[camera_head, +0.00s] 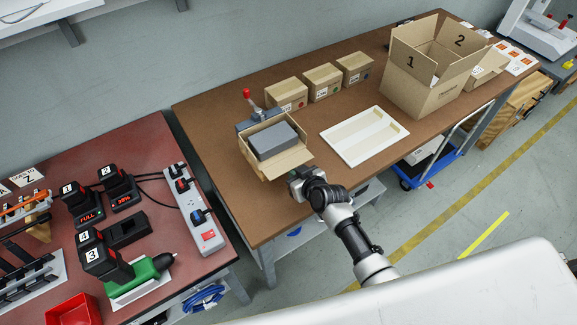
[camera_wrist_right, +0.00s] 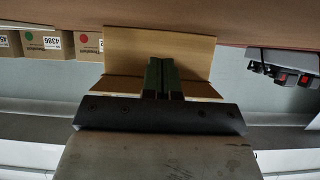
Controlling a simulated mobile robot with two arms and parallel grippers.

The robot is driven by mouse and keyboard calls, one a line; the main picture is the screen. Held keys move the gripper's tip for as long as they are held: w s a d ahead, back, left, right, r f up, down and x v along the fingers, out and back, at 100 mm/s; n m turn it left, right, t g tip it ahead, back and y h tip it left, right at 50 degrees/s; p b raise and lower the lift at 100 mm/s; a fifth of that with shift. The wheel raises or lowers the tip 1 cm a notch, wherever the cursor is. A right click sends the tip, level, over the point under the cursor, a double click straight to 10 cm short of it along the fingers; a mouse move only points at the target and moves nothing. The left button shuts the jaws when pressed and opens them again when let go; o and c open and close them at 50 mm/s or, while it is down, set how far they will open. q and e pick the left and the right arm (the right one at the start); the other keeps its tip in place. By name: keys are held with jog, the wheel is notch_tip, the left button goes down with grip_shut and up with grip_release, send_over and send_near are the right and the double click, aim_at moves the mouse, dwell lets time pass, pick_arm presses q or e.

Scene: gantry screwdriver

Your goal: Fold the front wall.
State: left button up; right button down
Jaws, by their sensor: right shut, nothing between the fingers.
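A small open cardboard box (camera_head: 251,152) stands on the brown table with a dark grey block (camera_head: 272,139) inside. Its front wall (camera_head: 287,164) is tilted outward toward my right arm. My right gripper (camera_head: 296,175) is just in front of this wall, low near the table's front edge. In the right wrist view, the shut, empty fingers (camera_wrist_right: 163,77) overlap a cardboard panel (camera_wrist_right: 160,45) of the box. Whether they touch it I cannot tell. My left gripper is not in view.
A grey fixture with a red-knobbed lever (camera_head: 248,97) stands behind the box. Several small closed boxes (camera_head: 322,80) line the back. A white tray (camera_head: 365,148) lies to the right, and a large open box (camera_head: 421,95) stands beyond. A red table (camera_head: 150,145) with chargers is at left.

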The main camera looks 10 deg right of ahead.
aim_at(289, 165)
jog(key=shift+w+a, duration=0.2)
jog(key=shift+w, duration=0.3)
jog(key=shift+r, duration=0.1)
jog(key=shift+s+d+r+p, duration=0.1)
jog(key=shift+s+r+p, duration=0.2)
jog(key=shift+r+p, duration=0.4)
jog(key=shift+r+p, duration=0.7)
jog(key=shift+p, duration=0.05)
jog(key=shift+w, duration=0.1)
